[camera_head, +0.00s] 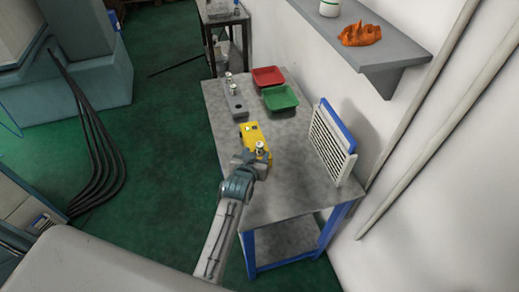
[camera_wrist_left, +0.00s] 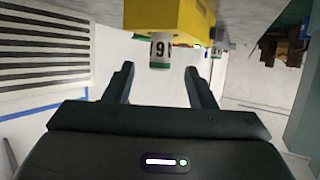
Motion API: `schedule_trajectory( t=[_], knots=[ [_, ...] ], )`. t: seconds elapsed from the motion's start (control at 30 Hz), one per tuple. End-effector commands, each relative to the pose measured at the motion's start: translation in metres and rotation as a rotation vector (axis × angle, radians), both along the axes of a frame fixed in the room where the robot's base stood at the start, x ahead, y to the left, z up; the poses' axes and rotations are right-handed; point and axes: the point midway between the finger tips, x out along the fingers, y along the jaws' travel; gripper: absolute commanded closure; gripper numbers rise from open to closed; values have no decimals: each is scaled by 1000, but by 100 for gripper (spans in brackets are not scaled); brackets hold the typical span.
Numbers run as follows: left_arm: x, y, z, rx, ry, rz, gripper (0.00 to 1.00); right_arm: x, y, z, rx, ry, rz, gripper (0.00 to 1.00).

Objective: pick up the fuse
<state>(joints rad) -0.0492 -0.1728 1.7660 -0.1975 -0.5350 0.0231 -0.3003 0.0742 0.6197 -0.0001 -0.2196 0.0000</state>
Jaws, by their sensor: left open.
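A fuse (camera_head: 259,146), a small white cylinder, stands at the near end of a yellow block (camera_head: 249,129) on the grey table. In the left wrist view, which looks upside down, the fuse (camera_wrist_left: 160,53) has green bands and a dark number on its label. My left gripper (camera_head: 257,158) is open at the near side of the yellow block. Its two fingers point toward the fuse, one on each side in the wrist picture, with gaps visible. I cannot tell how far the fuse reaches between them. My right gripper is not in view.
A grey block (camera_head: 237,107) farther back holds similar small cylinders (camera_head: 233,89). A red tray (camera_head: 268,76) and a green tray (camera_head: 280,98) lie behind. A white louvred panel with blue edging (camera_head: 332,142) stands at the table's right side. The front tabletop (camera_head: 290,190) is clear.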

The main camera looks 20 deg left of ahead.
Motion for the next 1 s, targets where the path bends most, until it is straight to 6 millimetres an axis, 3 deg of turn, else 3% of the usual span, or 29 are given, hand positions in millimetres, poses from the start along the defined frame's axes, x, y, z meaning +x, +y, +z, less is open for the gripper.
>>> schedule_trajectory(
  t=[0.53, 0.87, 1.0],
  knots=[
    [51, 4, -15, 2, 1, -1, 50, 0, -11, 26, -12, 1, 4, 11],
    [56, 5, -19, 0, 1, 0, 50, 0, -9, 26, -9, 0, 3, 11],
    [56, 5, -19, 0, 1, 0, 75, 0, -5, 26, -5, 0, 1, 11]
  ],
)
